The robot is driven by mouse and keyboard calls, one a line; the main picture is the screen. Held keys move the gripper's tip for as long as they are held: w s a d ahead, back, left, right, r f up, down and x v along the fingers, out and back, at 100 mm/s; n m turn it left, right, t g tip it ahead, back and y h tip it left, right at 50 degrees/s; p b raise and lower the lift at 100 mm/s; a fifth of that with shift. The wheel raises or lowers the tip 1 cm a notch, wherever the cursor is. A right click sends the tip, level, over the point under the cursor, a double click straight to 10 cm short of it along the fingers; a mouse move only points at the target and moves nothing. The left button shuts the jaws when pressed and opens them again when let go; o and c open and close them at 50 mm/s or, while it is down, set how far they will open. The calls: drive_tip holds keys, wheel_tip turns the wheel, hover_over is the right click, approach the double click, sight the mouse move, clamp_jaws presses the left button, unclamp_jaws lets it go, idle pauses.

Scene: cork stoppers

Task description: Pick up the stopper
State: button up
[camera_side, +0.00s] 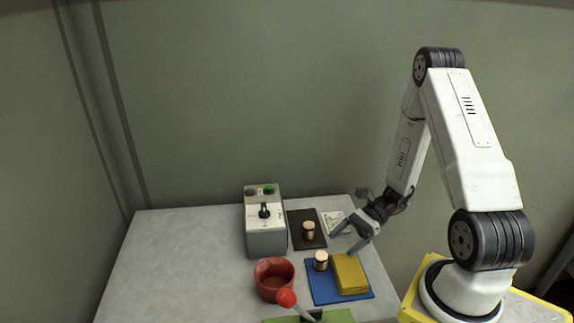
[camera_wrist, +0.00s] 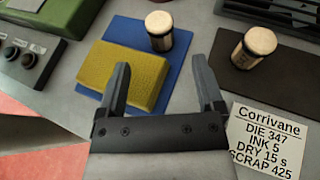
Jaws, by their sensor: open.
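Two cork stoppers with pale tops stand upright. One stopper (camera_side: 321,260) is on the blue mat (camera_side: 322,292), beside a yellow block (camera_side: 348,275); this stopper also shows in the wrist view (camera_wrist: 160,32). The other stopper (camera_side: 309,231) is on a dark mat (camera_side: 296,218) and shows at the right of the wrist view (camera_wrist: 254,46). My gripper (camera_side: 344,243) is open and empty, above the table near the yellow block and the white card. In the wrist view its fingers (camera_wrist: 160,65) point toward the blue-mat stopper, apart from both stoppers.
A grey control box (camera_side: 265,237) with a black knob stands left of the dark mat. A red cup (camera_side: 273,279) and a red-balled lever (camera_side: 287,298) stand near the front. A printed card (camera_wrist: 266,140) lies beside the dark mat. The table's left side is clear.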

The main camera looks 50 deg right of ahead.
sight(321, 262)
drive_tip(key=shift+f, duration=0.25)
drive_tip(key=shift+x, duration=1.35)
drive_tip(key=shift+a, duration=0.1)
drive_tip(key=shift+x, duration=2.55)
drive_tip(key=shift+s+a, duration=0.1)
drive_tip(key=shift+s, duration=0.1)
drive_tip(key=c, duration=0.9)
drive_tip(key=shift+c, duration=0.6)
drive_tip(key=shift+w, duration=0.2)
clamp_jaws()
